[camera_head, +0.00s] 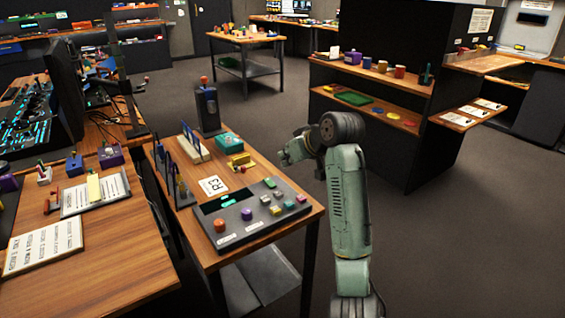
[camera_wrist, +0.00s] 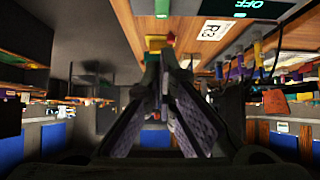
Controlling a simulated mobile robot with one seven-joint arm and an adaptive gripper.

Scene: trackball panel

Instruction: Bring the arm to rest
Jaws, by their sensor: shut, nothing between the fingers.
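My arm (camera_head: 348,200) rises at the middle right of the head view and bends at a dark elbow joint. My gripper (camera_head: 284,158) hangs to the left of that joint, at the right side of the panel table, apart from the panel. In the wrist view my gripper (camera_wrist: 162,62) shows its two fingers meeting at the tips, shut and empty. The trackball panel (camera_head: 250,213) lies on the wooden table (camera_head: 276,180), with an orange knob, a purple knob and several coloured buttons. Nothing is held.
A black shelf unit (camera_head: 400,125) stands behind my arm. A desk with papers (camera_head: 95,190) is at the left. Open floor (camera_head: 460,240) lies to the right.

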